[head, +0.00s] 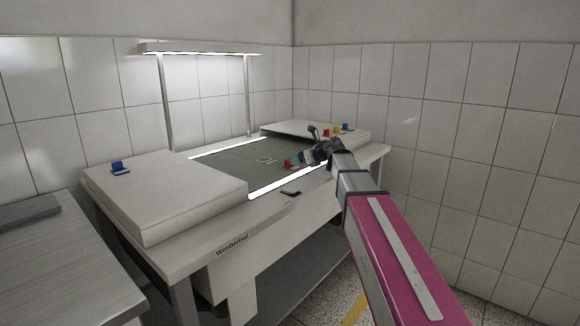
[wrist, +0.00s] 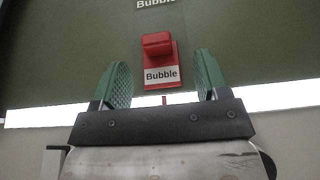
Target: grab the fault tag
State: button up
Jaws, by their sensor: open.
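The fault tag (wrist: 158,47) is a red piece with a raised block and a white label reading "Bubble". It lies on the dark green inspection surface, and in the head view it shows as a small red shape (head: 288,163) left of my gripper. My gripper (wrist: 164,76) is open, with its two green finger pads apart on either side of the tag's lower end. I cannot tell how high the fingers are above the surface. In the head view my gripper (head: 306,157) is small and partly hidden by my arm.
The lit table (head: 187,250) has a raised box at left with a blue tag (head: 120,168) and one at right (head: 358,139) with several coloured tags. A lamp bar (head: 200,48) stands on posts behind. A black object (head: 291,193) lies at the front edge.

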jog(key=shift+x, duration=3.15)
jog(key=shift+s+a+r, duration=0.1)
jog(key=shift+a+r, duration=0.05)
jog(key=shift+r, duration=0.05)
jog(key=shift+c, duration=0.3)
jog(key=c, duration=0.9)
